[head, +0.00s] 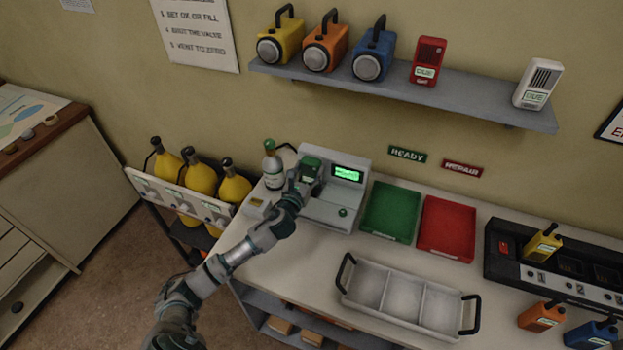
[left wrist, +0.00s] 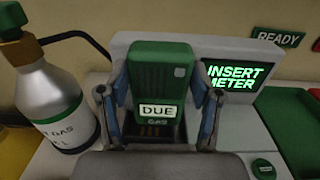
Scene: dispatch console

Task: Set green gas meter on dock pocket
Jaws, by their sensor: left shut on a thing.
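The green gas meter (left wrist: 161,82) has a white label reading DUE and sits between the fingers of my left gripper (left wrist: 160,125). In the head view the green meter (head: 309,167) is at the dock's left part, partly hidden by my left gripper (head: 303,182). The dock (head: 335,206) is a grey console with a lit screen (left wrist: 235,77) reading INSERT METER. The dock pocket (left wrist: 155,130) shows as a dark recess with brass-coloured contacts just below the meter. I cannot tell whether the meter touches it. My right gripper is not in view.
A gas bottle (head: 273,167) with a green top stands close left of the dock. A green tray (head: 391,211) and a red tray (head: 446,228) lie to the right. A white divided tray (head: 404,299) is in front. A shelf (head: 440,92) hangs above.

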